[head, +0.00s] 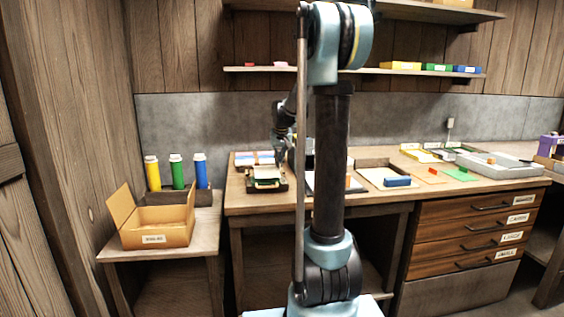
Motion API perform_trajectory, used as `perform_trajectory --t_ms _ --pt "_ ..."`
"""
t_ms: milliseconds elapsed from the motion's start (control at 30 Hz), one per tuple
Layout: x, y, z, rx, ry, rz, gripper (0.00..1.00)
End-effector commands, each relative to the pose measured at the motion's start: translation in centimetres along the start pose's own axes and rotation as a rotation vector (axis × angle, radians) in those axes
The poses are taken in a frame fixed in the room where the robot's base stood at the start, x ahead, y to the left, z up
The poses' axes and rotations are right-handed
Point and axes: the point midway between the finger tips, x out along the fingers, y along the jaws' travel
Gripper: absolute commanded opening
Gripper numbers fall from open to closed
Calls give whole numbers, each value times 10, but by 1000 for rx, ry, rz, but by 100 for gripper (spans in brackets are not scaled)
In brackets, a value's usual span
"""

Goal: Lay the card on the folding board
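My gripper (279,158) is a small dark shape at the back left of the long workbench, partly behind my own arm. It is just above or beside a dark-framed board (267,187) with a pale cream sheet (267,173) on it. This may be the folding board and the card, but the view is too small to be sure. I cannot tell whether the fingers are open, or whether they touch the sheet. My arm hides part of the bench to the right of the board.
An open cardboard box (157,236) stands on a low side table, with yellow, green and blue tubes behind it. A shallow tray (388,176), a blue block (397,182) and a grey tray (497,167) lie further right. Labelled drawers (470,225) sit below; shelves hang above.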

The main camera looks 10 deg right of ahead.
Motion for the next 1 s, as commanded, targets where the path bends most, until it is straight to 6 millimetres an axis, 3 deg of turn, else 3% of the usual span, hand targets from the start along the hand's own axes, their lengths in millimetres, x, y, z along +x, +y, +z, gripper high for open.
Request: perform_trajectory --t_ms 1000 --pt "6 0 3 0 0 0 0"
